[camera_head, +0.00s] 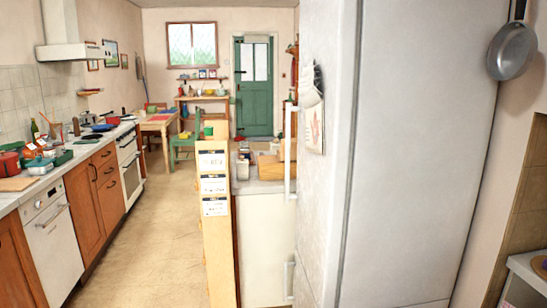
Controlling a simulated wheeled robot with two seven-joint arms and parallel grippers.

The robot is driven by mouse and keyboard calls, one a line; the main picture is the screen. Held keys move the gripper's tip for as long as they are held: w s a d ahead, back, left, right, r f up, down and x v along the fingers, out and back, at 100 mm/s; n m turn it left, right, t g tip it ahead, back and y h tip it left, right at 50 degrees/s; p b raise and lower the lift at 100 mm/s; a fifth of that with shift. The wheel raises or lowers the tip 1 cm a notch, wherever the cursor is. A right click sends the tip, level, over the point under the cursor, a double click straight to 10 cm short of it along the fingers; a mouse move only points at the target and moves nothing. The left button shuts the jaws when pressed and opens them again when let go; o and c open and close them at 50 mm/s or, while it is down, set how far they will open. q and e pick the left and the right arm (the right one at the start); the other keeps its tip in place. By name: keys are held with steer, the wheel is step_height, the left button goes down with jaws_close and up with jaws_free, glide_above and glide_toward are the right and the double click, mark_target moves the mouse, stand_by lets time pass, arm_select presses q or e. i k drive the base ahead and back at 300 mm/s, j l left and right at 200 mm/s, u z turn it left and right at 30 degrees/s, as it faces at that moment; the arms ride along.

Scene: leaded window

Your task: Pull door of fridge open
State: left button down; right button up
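A tall white fridge (418,150) fills the right half of the head view, close to me. I see its side panel on the right and its door (325,190) at a steep angle on the left. A long white vertical handle (290,150) stands out from the door's left edge. A second, lower handle (289,281) shows near the bottom of the picture. The door looks shut against the body, with a dark seam between them. Neither of my grippers shows in this view.
A wooden panel with paper notes (214,185) and a low white cabinet (262,235) stand left of the fridge. The floor (150,225) is clear between them and the left counter (60,165). A pan (512,50) hangs at the right.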

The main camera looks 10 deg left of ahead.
mark_target(330, 32)
steer(key=z, duration=0.35)
steer(key=i+j+z, duration=0.1)
steer(key=z, duration=0.3)
steer(key=j+z, duration=0.2)
steer(key=z, duration=0.15)
steer(key=i+j+z, duration=0.15)
steer(key=j+z, duration=0.3)
steer(key=j, duration=0.5)
steer(key=j+z, duration=0.4)
steer(key=j, duration=1.7)
